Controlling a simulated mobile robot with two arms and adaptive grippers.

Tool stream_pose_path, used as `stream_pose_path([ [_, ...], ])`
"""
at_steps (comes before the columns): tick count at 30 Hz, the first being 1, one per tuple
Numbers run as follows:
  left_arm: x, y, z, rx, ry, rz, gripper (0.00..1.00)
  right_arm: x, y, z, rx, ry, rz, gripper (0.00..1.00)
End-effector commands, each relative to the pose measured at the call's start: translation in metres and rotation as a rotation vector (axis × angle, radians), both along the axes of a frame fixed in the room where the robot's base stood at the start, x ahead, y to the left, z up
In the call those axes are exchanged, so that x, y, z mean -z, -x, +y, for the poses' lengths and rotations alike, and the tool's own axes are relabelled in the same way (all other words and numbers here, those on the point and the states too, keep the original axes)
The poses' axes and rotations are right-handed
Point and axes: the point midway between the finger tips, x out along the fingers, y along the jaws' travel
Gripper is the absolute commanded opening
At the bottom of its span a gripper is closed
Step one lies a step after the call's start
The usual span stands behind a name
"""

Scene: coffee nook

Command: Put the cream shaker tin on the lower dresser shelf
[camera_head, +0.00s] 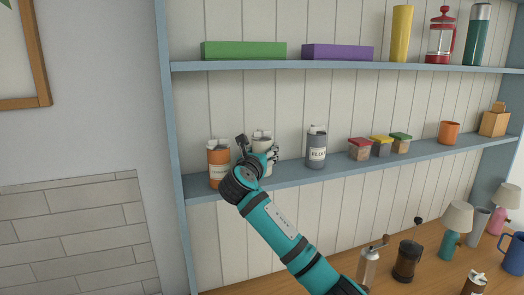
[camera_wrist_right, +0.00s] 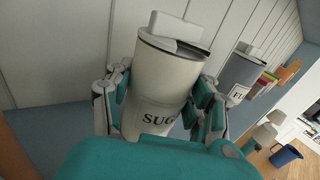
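The cream shaker tin (camera_head: 262,135) is upright at the lower dresser shelf (camera_head: 350,157), between an orange tin and a grey tin. In the right wrist view the cream tin (camera_wrist_right: 165,85) fills the middle, with a lidded top and a label starting "SUG". My right gripper (camera_head: 268,157) is at the tin. Its fingers (camera_wrist_right: 158,108) lie on both sides of the tin and look closed against it. The tin's base is hidden by my gripper, so I cannot tell whether it touches the shelf. My left gripper is not in view.
The orange tin (camera_head: 219,165) stands close left; the grey tin (camera_head: 316,150) stands right, with a gap. Several small lidded jars, an orange mug (camera_head: 449,132) and a wooden box (camera_head: 494,122) follow rightward. The upper shelf (camera_head: 350,66) is overhead. A counter with grinders and lamps lies below.

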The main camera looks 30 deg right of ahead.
Motion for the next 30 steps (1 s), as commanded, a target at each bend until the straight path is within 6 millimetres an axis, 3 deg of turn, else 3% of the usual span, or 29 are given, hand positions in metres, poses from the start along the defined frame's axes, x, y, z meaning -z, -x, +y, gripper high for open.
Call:
stream_pose_path([
  [1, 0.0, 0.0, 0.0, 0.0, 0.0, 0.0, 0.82, 0.0, 0.0, 0.0, 0.0, 0.001, 0.001, 0.6],
  [6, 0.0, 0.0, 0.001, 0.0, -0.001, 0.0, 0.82, 0.0, 0.0, 0.0, 0.0, 0.001, 0.001, 0.78],
  [16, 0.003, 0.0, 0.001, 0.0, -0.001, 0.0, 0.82, -0.002, 0.001, 0.002, -0.001, 0.0, -0.001, 0.78],
  [30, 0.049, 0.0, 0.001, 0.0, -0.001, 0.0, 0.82, 0.001, 0.062, 0.069, -0.004, -0.001, -0.004, 0.78],
])
